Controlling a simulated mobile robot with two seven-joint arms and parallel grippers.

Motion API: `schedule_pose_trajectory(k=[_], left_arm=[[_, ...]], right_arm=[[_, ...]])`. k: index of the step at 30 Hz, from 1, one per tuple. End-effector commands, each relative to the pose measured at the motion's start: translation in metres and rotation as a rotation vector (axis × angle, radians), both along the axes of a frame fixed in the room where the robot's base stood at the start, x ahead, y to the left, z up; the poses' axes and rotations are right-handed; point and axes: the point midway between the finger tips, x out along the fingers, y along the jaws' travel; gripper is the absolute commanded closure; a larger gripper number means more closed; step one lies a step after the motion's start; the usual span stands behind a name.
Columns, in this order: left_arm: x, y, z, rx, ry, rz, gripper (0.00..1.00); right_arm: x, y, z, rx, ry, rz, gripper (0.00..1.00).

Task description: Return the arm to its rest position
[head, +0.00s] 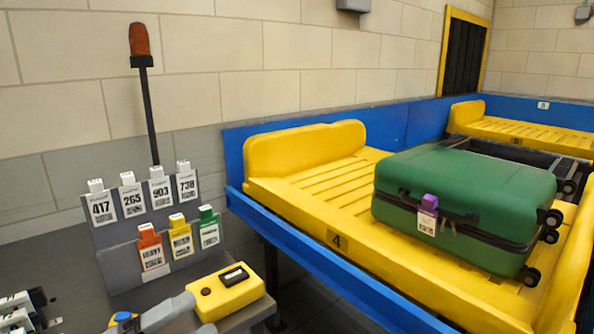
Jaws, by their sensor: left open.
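My left gripper (38,309) shows at the bottom left corner, black and white and cut off by the picture's edge. It is open, with nothing seen between its fingers. It is over the grey desk (60,268), left of a yellow handheld device (228,291) and apart from it. My right gripper is not in view. A green suitcase (465,190) lies on its side in the yellow tray (320,161) marked 4. A purple-topped tag (428,213) is on the suitcase's near side.
A grey rack (120,238) on the desk holds white, orange, yellow and green tags. A lamp post (149,110) with an orange-red top stands behind it. The blue conveyor rail (310,265) runs right of the desk. Another yellow tray (530,134) is farther back.

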Motion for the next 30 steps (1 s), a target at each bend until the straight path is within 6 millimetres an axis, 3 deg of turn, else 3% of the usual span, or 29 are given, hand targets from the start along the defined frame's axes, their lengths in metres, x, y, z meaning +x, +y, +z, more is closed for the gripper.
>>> schedule_pose_trajectory(k=[4, 8, 12, 15, 18, 21, 30], left_arm=[[0.005, 0.019, -0.051, -0.292, 0.376, 0.218, 0.33], [-0.011, 0.037, -0.116, -0.509, 0.724, 0.417, 0.33], [-0.055, 0.048, -0.192, -0.701, 1.092, 0.620, 0.33], [-0.092, 0.049, -0.232, -0.798, 1.301, 0.732, 0.33], [-0.120, 0.047, -0.257, -0.857, 1.438, 0.805, 0.33], [-0.136, 0.045, -0.269, -0.886, 1.510, 0.842, 0.33], [-0.140, 0.044, -0.272, -0.893, 1.529, 0.851, 0.33]], right_arm=[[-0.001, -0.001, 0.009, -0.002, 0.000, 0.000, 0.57], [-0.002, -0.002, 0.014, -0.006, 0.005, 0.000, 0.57], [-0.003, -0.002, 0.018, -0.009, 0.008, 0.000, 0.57], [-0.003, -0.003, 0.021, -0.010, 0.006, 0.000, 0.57], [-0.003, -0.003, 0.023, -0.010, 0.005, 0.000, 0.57], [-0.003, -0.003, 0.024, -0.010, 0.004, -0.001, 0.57], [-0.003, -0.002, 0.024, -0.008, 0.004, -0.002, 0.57]])
